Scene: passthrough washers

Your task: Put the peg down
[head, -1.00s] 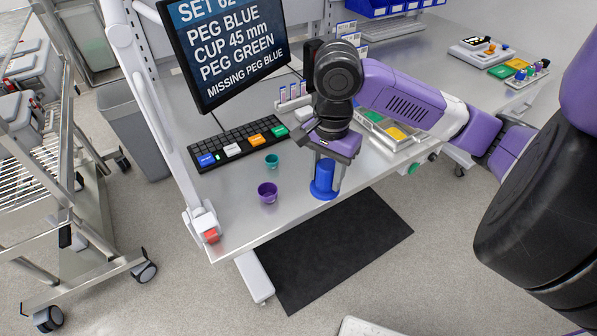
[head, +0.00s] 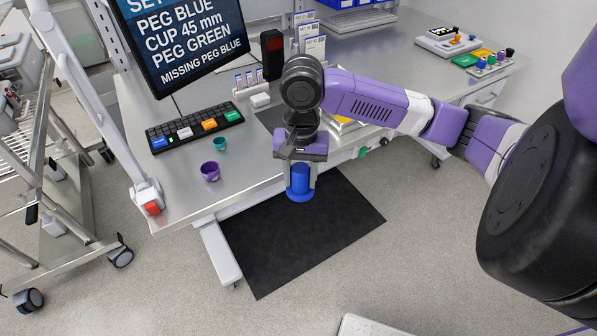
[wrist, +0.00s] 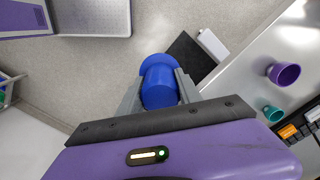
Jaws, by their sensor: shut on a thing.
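The blue peg (head: 299,178), a cylinder with a wider round flange at its lower end, is between the fingers of my gripper (head: 301,187). My gripper is shut on it and holds it upright in the air. In the head view the peg appears just past the table's front edge, against the black floor mat. In the wrist view the peg (wrist: 159,86) points away from the camera, with floor behind it and the table off to the right. The fingers cover its sides.
A monitor (head: 185,40) stands behind. The black mat (head: 300,240) lies on the floor. The table's front strip right of the purple cup is clear.

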